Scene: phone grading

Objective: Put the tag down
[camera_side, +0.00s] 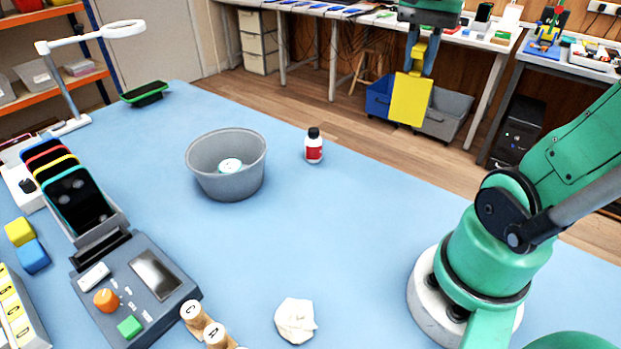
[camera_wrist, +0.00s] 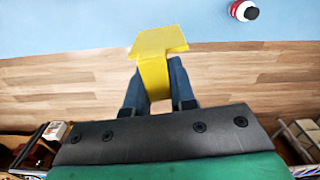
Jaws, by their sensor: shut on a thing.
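The yellow tag (camera_side: 410,98) is a flat plate with a narrower neck above it. My gripper (camera_side: 417,62) is shut on that neck and holds the tag hanging upright in the air, in the upper right of the side view. In the wrist view the tag (camera_wrist: 156,55) sits between the two dark fingers of my gripper (camera_wrist: 158,85). The tag shows against the wooden floor beyond the far edge of the blue table (camera_side: 360,230).
A grey bowl (camera_side: 205,175) with a white round item inside stands mid-table. A red-labelled bottle (camera_side: 313,150) stands right of it. A phone rack (camera_side: 100,232), grey device (camera_side: 190,292), wooden pegs (camera_side: 215,335) and crumpled paper (camera_side: 296,321) lie nearer. The table's centre right is clear.

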